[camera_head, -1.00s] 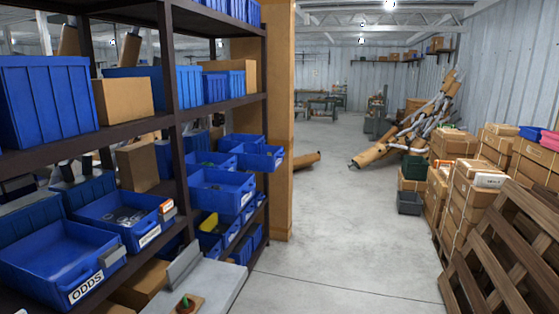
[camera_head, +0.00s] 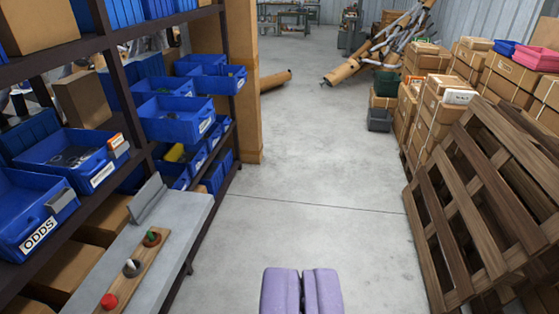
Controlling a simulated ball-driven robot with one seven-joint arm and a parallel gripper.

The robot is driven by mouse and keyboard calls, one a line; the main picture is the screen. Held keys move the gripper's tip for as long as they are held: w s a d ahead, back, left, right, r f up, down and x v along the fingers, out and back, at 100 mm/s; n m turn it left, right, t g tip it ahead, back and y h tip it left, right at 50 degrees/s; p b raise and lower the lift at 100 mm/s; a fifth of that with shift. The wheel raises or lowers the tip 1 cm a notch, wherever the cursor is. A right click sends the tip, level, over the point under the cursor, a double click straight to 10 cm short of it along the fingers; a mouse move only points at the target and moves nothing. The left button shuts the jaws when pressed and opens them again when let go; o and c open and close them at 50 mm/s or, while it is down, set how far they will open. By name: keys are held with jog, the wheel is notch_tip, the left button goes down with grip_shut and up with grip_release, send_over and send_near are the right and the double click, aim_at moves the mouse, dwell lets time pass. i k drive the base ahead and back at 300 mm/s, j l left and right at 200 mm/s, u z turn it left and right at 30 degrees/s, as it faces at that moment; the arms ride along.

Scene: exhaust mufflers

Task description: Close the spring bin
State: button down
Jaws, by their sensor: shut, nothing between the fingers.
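My gripper (camera_head: 302,273) shows at the bottom middle, its two purple fingers together and empty, over bare floor and right of the shelf. Several open blue bins jut from the shelf at left. One is labelled ODDS (camera_head: 22,236). Behind it is a bin with ring-like parts and a white label (camera_head: 58,173). Farther along is a bin with a label too small to read (camera_head: 185,131), and above it, another sticking-out bin (camera_head: 222,85). I cannot tell which is the spring bin. No gripper contact with any bin shows.
A grey bench (camera_head: 165,210) at lower left holds a wooden board (camera_head: 128,268) with red, grey and green knobs. Wooden pallets (camera_head: 465,215) lean at right beside stacked boxes (camera_head: 425,100). A brown tube (camera_head: 276,80) lies far ahead. The middle floor is clear.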

aim_at(218, 82)
jog(key=i, duration=2.25)
jog(key=i+u, duration=0.1)
jog(key=i, duration=0.5)
jog(key=i+l+u, duration=0.1)
jog(key=i, duration=0.55)
jog(key=i+l+u, duration=0.1)
jog(key=i, duration=0.5)
jog(key=i+l+u, duration=0.1)
jog(key=i+l, duration=0.15)
jog(key=i, duration=0.35)
